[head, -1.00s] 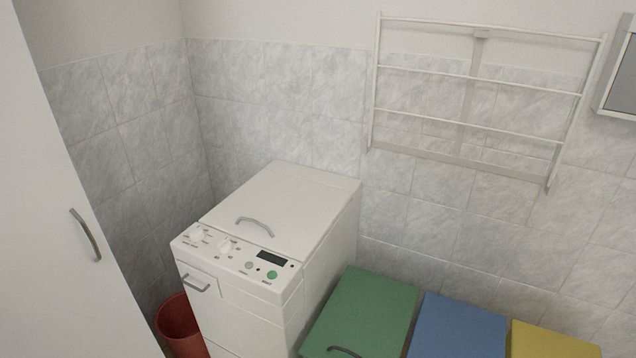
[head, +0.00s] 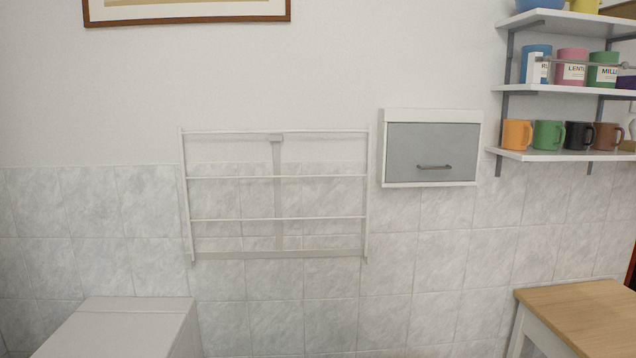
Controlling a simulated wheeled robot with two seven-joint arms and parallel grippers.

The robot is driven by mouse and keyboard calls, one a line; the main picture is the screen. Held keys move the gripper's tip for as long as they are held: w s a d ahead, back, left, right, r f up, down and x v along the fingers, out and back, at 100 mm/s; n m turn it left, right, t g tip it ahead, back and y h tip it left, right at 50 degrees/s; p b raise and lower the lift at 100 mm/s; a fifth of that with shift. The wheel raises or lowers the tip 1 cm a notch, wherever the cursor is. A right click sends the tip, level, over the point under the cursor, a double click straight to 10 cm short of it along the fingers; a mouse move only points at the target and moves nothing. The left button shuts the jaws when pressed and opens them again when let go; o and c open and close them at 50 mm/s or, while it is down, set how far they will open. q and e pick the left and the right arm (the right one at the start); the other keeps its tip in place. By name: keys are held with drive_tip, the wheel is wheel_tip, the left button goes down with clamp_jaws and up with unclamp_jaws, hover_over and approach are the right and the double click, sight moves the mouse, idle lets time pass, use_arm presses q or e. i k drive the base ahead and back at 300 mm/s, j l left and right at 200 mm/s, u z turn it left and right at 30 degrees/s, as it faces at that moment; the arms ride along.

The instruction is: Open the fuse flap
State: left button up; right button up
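The fuse flap (head: 430,146) is a grey panel with a small bar handle (head: 434,167) near its lower edge. It sits in a white wall box (head: 432,113) right of the middle of the head view. The flap lies flat in the box front and is closed. Neither of my grippers shows in the head view.
A white drying rack (head: 275,218) hangs on the wall left of the box. Shelves (head: 545,90) with mugs and canisters are at the right. A wooden-topped table (head: 590,312) stands lower right. The white washing machine (head: 125,325) is lower left.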

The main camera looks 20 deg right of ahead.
sight(416, 152)
drive_tip(key=z, duration=1.4)
